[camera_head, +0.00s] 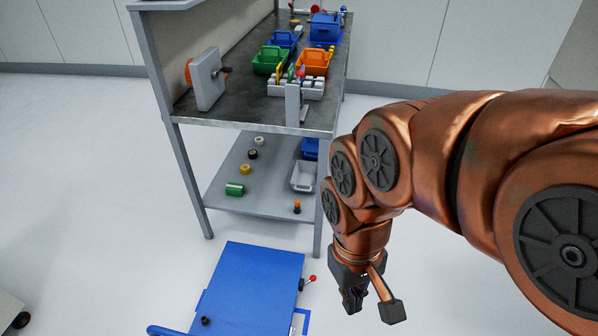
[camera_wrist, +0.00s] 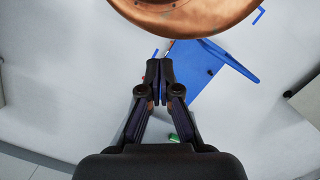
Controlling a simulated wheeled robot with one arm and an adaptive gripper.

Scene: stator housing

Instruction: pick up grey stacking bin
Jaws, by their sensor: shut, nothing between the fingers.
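A light grey bin (camera_head: 304,177) sits on the lower shelf of the workbench, near its right side, in front of a blue bin (camera_head: 310,149). It looks empty and upright. My gripper (camera_head: 352,302) hangs in front of the bench, to the right of the blue cart top, well apart from the grey bin. In the wrist view my gripper (camera_wrist: 159,72) has its fingertips together with nothing between them. The grey bin cannot be made out in the wrist view.
The bench top (camera_head: 237,97) holds green (camera_head: 269,61), orange (camera_head: 313,62) and blue bins. Tape rolls, a green roll (camera_head: 235,189) and a small orange-topped item (camera_head: 297,206) lie on the lower shelf. A bench leg (camera_head: 319,200) stands beside the bin. The blue cart top (camera_head: 255,285) is in front.

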